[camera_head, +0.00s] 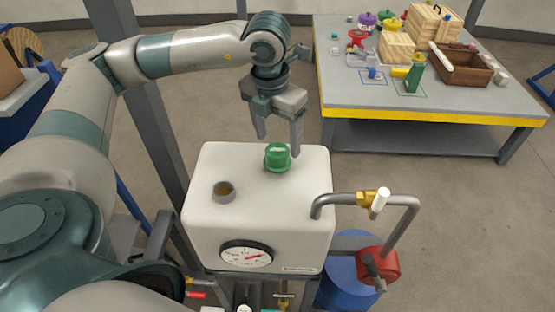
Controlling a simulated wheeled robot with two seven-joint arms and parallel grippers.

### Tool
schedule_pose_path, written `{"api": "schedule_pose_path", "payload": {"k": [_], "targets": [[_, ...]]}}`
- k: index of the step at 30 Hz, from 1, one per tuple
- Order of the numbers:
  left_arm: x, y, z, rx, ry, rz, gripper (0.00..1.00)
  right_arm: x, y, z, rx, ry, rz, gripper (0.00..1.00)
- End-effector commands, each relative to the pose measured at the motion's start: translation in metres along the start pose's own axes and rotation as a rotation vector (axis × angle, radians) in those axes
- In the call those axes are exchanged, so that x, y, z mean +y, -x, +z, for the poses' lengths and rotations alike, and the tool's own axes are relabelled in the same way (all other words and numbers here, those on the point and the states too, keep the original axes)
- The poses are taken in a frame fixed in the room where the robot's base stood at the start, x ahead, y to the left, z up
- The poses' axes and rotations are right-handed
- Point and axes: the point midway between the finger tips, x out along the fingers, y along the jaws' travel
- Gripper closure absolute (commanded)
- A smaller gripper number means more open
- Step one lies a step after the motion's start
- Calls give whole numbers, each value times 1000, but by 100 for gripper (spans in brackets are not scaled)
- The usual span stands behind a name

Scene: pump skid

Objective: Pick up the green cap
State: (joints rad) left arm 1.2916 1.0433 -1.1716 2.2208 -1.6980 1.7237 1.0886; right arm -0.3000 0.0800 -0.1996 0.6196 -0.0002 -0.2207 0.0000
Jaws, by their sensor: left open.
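The green cap (277,157) sits on top of the white tank (310,182), near the back of its upper face. My left gripper (278,142) is above the cap, pointing down, with its fingers apart and nothing seen between them. The right fingertip reaches close to the cap's top right side in the picture; I cannot tell if it touches. My right gripper is not in view.
A pressure gauge (246,254) is on the tank's front. A bent grey pipe with a yellow valve (366,199) stands out at the right, above a red pump part (377,265). A grey post rises left of the tank. A cluttered table (430,103) stands behind right.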

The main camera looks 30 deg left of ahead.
Motion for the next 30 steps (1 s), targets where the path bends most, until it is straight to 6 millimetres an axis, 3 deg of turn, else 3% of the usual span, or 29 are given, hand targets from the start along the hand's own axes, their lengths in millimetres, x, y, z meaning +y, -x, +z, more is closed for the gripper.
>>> {"api": "schedule_pose_path", "payload": {"k": [8,21,30], "targets": [[1,-2,0,3,1,1,34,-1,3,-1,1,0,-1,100],[5,-47,0,4,1,0,34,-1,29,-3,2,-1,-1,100],[6,-52,1,0,1,0,34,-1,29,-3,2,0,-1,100]]}}
